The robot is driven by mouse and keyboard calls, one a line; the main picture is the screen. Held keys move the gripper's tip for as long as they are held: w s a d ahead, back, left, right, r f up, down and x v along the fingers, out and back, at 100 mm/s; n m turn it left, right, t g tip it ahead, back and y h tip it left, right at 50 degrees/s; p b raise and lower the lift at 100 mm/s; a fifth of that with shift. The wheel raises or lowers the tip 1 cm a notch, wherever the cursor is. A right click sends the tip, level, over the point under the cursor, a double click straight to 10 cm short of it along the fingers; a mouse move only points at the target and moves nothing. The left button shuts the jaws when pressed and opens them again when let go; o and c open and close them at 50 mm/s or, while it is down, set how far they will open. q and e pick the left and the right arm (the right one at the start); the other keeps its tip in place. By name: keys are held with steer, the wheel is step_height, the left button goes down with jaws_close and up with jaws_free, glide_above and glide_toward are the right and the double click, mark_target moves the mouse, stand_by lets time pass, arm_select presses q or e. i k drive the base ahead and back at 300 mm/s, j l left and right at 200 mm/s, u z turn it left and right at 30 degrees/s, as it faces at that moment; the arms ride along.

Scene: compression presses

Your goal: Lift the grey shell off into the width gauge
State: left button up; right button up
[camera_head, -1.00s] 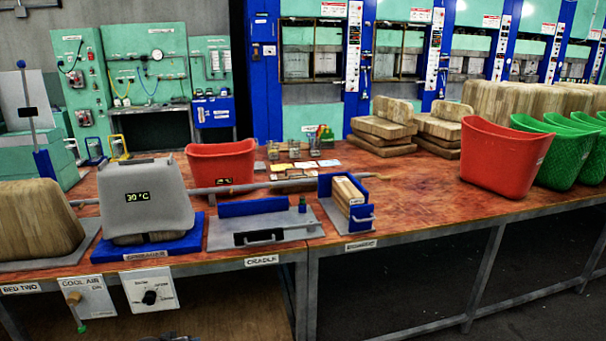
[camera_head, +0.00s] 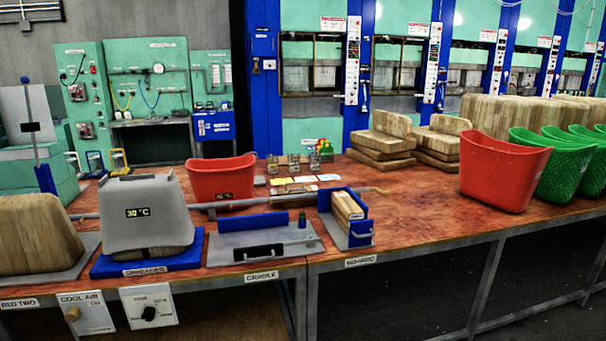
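The grey shell (camera_head: 146,213) sits over a wooden block on a blue base (camera_head: 150,264) at the left of the bench. Its display reads 30 °C. To its right is the grey and blue fixture labelled CRADLE (camera_head: 264,241). Right of that stands a small blue-walled holder (camera_head: 347,219) with wooden pieces in it. Its label is too blurred to read surely, so I cannot tell whether it is the width gauge. Neither of my grippers is in view.
A wooden block (camera_head: 38,234) stands on a grey plate at far left. A red bin (camera_head: 221,180) is behind the cradle, with a long rod in front of it. Another red bin (camera_head: 503,165) and green baskets (camera_head: 566,165) stand at right. The bench (camera_head: 430,210) is clear at centre right.

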mark_target(149, 210)
steer(key=i+l+u, duration=0.4)
steer(key=i+l, duration=0.3)
steer(key=i+l+u, duration=0.35)
steer(key=i+l, duration=0.4)
steer(key=l, duration=0.2)
